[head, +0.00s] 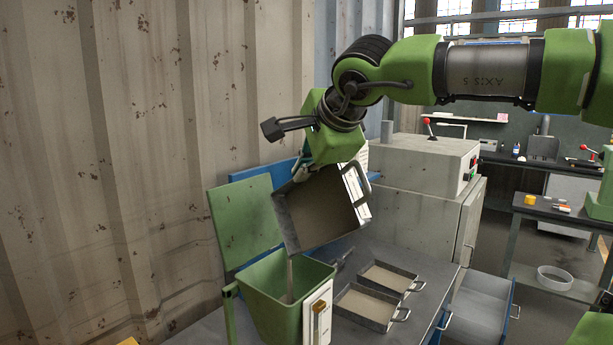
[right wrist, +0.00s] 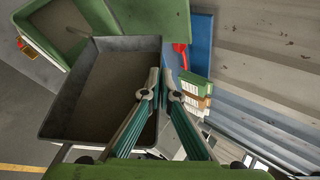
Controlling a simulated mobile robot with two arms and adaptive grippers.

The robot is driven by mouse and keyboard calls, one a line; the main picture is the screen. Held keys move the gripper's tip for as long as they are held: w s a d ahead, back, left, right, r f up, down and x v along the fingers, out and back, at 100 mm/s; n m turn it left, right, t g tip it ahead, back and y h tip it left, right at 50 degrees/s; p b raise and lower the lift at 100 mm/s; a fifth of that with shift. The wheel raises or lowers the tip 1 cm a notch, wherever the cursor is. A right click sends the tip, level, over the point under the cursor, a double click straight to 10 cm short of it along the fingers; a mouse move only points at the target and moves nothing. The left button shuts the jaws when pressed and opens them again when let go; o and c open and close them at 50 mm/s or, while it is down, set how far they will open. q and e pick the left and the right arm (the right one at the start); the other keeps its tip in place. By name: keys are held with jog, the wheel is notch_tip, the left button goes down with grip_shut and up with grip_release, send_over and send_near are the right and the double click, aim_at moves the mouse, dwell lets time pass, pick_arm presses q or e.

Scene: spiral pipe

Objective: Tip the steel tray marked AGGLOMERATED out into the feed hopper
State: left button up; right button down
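The steel tray (head: 320,210) is held steeply tilted above the green feed hopper (head: 265,290), its lower corner over the hopper's opening. A thin grey-brown stream shows under that corner, inside the hopper. The tray also fills the left of the right wrist view (right wrist: 105,90), with brown material or a brown floor inside. My right gripper (right wrist: 160,88) appears shut on the tray's edge; the exact contact is partly hidden. In the head view the right gripper (head: 303,172) is at the tray's upper edge. No marking is legible on the tray. My left gripper is not in view.
Two more shallow trays (head: 368,307) (head: 390,277) with pale contents lie on the grey bench right of the hopper. The hopper's green lid (head: 245,220) stands open behind it. A grey cabinet (head: 425,165) stands behind the bench; a corrugated wall is at left.

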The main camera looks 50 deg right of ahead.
jog(key=shift+a+f+n+t+h+b, duration=0.7)
jog(key=shift+a+f+n+h+b, duration=1.3)
jog(key=shift+a+h+b, duration=3.3)
jog(key=d+r+m+g+y+p, duration=0.1)
jog(key=d+r+m+y+p, duration=0.2)
jog(key=d+y+p, duration=0.4)
jog(key=shift+d+r+y+p, duration=0.2)
jog(key=shift+r+y+p, duration=0.45)
jog(key=shift+y, duration=0.25)
